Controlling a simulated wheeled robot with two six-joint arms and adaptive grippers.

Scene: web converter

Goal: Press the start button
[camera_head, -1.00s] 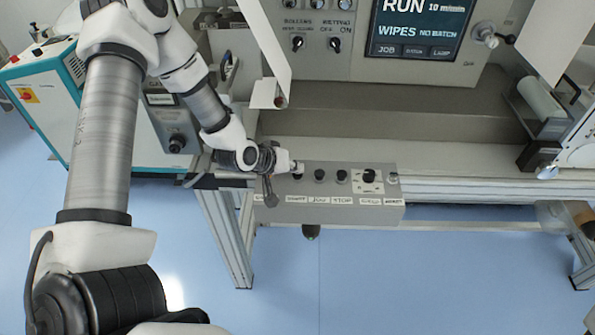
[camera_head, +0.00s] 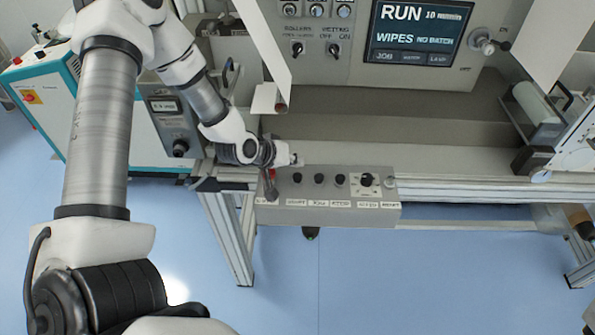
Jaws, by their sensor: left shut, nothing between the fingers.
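The grey control box (camera_head: 330,213) is mounted on the front rail of the machine. A row of dark buttons and a knob sits on its top, with small white labels along the front edge. The start button (camera_head: 297,178) appears to be the dark button above the blurred label that seems to read START. My left gripper (camera_head: 271,197) is shut and empty, pointing down over the left end of the box, left of that button. I cannot tell whether its tip touches the box. A red part shows beside the fingers, mostly hidden. My right gripper is out of view.
A screen (camera_head: 415,35) reads RUN, WIPES and NO BATCH. A teal and white cabinet (camera_head: 45,85) is at the left. The blue floor in front of the box is clear.

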